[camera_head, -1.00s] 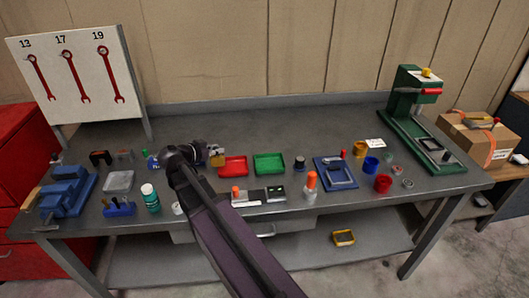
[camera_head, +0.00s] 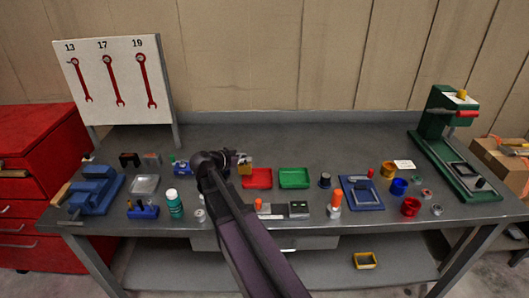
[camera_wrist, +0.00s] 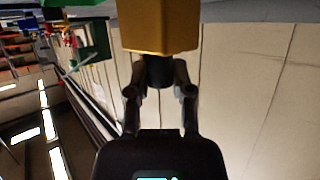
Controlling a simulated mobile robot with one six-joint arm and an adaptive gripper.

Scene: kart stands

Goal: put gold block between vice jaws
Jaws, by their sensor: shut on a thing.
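The gold block (camera_wrist: 160,28) fills the top middle of the wrist view, held between the fingertips of my gripper (camera_wrist: 160,72). My gripper with the block is well to the right of the vice. The gap between the vice jaws is too small to make out.
Between vice and gripper are a clear box (camera_head: 145,185), a blue holder (camera_head: 143,211) and a green bottle (camera_head: 174,204). A red tray (camera_head: 257,179) and green tray (camera_head: 294,178) lie right of the gripper. A wrench board (camera_head: 112,78) stands behind; a green press (camera_head: 447,140) is at right.

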